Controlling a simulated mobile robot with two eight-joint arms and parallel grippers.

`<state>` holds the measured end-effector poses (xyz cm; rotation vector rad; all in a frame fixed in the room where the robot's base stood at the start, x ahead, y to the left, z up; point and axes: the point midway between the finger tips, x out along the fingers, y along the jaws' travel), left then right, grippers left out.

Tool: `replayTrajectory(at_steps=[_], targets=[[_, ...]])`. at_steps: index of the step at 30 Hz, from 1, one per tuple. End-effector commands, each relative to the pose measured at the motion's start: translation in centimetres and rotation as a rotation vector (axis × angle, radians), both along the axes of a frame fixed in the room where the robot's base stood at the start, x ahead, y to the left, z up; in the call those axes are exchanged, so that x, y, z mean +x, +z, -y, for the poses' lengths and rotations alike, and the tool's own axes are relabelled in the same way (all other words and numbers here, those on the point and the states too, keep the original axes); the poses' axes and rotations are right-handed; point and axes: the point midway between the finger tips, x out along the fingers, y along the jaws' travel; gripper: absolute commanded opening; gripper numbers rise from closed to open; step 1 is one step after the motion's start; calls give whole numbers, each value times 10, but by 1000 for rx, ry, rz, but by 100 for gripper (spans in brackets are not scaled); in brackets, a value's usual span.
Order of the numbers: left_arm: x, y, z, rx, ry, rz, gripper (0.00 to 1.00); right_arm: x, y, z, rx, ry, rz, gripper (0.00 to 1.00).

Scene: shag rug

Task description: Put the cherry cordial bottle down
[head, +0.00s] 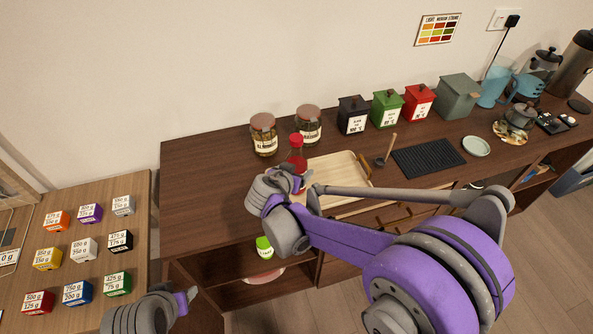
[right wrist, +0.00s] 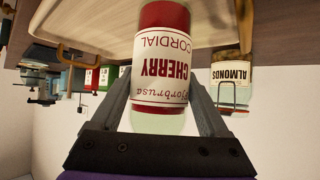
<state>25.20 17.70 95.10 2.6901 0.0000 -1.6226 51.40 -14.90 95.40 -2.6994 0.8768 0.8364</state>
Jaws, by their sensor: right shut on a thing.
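The cherry cordial bottle (head: 297,152) is red with a red cap and stands upright at the left end of the wooden tray (head: 335,170). My right gripper (head: 300,182) is shut on it. In the right wrist view, which is upside down, the bottle (right wrist: 162,60) sits between the two fingers (right wrist: 163,90), its white label facing the camera. I cannot tell whether its base touches the surface, as my gripper hides it in the head view. My left gripper (head: 183,300) is low at the left, away from the bottle; its jaws are unclear.
Two lidded jars (head: 263,135) (head: 308,126) stand close behind the bottle; one reads almonds in the wrist view (right wrist: 232,82). Black, green and red canisters (head: 387,108) line the wall. A dark scoop (head: 381,161) and black mat (head: 428,157) lie right. The sideboard's left end (head: 200,180) is clear.

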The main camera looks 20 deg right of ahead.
Motion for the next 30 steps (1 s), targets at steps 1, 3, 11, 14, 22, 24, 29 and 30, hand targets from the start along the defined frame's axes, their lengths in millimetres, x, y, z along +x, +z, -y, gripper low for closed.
replayTrajectory(at_steps=[1,3,11,14,22,24,29,30], targets=[[0,0,0,0,0,0,50,0,-1,0,-2,1,1,0],[0,0,0,0,0,0,50,0,0,0,-2,1,1,0],[-1,-3,0,0,0,-2,50,0,-4,0,-1,1,0,0],[-1,-2,0,0,0,-2,50,0,-4,0,0,0,0,94],[-1,-2,0,0,0,-1,50,0,-3,0,-1,0,1,100],[1,2,0,0,0,1,50,1,2,0,1,0,2,100],[1,2,0,0,0,1,50,-14,13,-12,1,3,1,100],[1,2,0,0,0,2,50,-20,17,-16,2,5,1,100]])
